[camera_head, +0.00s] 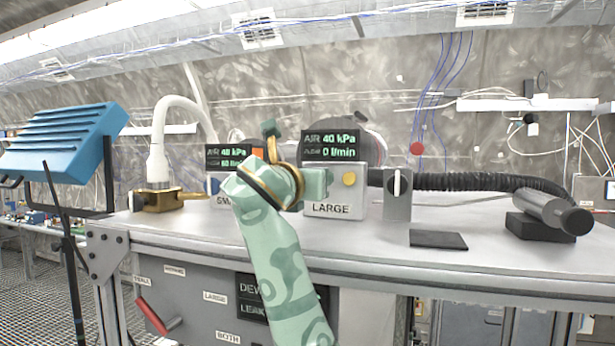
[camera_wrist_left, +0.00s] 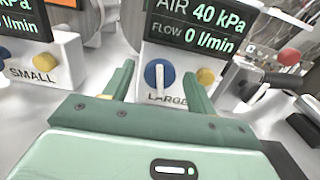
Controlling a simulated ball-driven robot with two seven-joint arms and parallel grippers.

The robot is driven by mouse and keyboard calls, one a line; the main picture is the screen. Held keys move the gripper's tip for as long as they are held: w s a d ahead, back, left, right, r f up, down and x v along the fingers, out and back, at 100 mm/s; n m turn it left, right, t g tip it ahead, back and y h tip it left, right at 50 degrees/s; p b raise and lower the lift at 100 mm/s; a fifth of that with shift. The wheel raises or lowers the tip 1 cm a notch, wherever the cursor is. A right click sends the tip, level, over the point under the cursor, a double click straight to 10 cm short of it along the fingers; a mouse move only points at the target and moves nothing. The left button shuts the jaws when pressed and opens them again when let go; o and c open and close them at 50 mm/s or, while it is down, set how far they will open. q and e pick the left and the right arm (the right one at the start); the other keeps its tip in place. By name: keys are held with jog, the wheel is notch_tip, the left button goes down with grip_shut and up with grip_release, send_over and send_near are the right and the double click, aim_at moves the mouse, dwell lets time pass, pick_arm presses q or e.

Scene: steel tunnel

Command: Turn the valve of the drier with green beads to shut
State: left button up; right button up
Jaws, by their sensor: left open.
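The box labelled LARGE (camera_head: 335,208) has a display (camera_head: 331,146) reading AIR 40 kPa and 0 l/min. In the left wrist view a blue round knob with an upright white bar (camera_wrist_left: 159,75) is on its front. My left gripper (camera_head: 317,184) is open, with its fingers at either side of this knob in the wrist view; contact cannot be told. No green beads can be made out. My right gripper is not in view.
A yellow button (camera_head: 349,179) is right of the knob. A white-lever switch box (camera_head: 397,205), black hose (camera_head: 465,182), dark pad (camera_head: 438,240) and grey cylinder (camera_head: 553,212) are farther right. A brass fitting (camera_head: 160,200) stands left. The bench front (camera_head: 480,262) is clear.

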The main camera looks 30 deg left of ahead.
pick_arm(q)
jog(key=c, duration=1)
jog(key=shift+f+m+b, duration=0.2)
jog(key=shift+m+b, duration=0.7)
jog(key=shift+b, duration=0.2)
jog(key=shift+d+r+m+b, duration=0.15)
jog(key=shift+m+b, duration=0.15)
jog(key=shift+m, duration=0.3)
jog(key=shift+r, duration=0.1)
jog(key=o, duration=1)
